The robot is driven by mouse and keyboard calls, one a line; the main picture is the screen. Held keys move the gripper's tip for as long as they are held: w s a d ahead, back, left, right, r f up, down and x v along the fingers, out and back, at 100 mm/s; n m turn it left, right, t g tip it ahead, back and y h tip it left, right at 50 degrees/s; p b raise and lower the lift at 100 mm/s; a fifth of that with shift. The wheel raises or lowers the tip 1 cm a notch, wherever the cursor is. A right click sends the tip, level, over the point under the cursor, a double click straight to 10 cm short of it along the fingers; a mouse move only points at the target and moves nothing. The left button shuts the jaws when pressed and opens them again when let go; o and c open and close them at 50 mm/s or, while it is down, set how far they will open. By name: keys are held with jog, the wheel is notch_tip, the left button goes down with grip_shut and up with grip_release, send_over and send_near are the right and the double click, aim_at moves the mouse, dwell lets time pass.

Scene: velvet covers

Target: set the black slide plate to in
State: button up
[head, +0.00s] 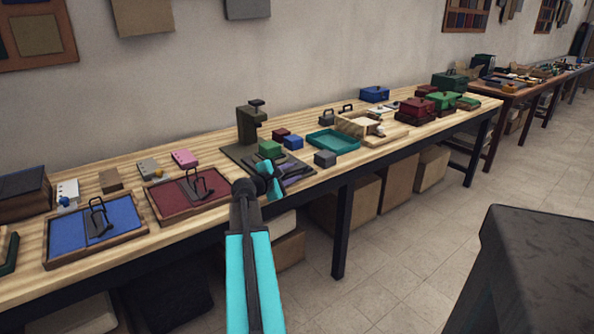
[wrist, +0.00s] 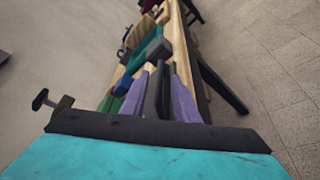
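I cannot pick out the black slide plate with certainty. Small blocks that might carry a slide stand at the left of the table in the head view: a white one with a blue knob (head: 68,191), a grey one with a yellow knob (head: 149,168) and a pink one (head: 185,158). My gripper (head: 294,177) is over the table's front edge, by the dark mat, well right of those blocks. In the wrist view its two purple fingers (wrist: 158,97) stand apart with a dark strip showing between them. I see nothing clearly held.
A blue velvet tray (head: 66,231) and a red velvet tray (head: 212,205) lie left of my gripper, each with a dark handled tool. A clamp-like press (head: 249,122), small coloured blocks and a teal tray (head: 334,142) are close by. The floor in front (head: 390,270) is free.

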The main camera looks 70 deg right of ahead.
jog(key=shift+x, duration=1.5)
grip_shut()
jog(key=shift+f, duration=0.1)
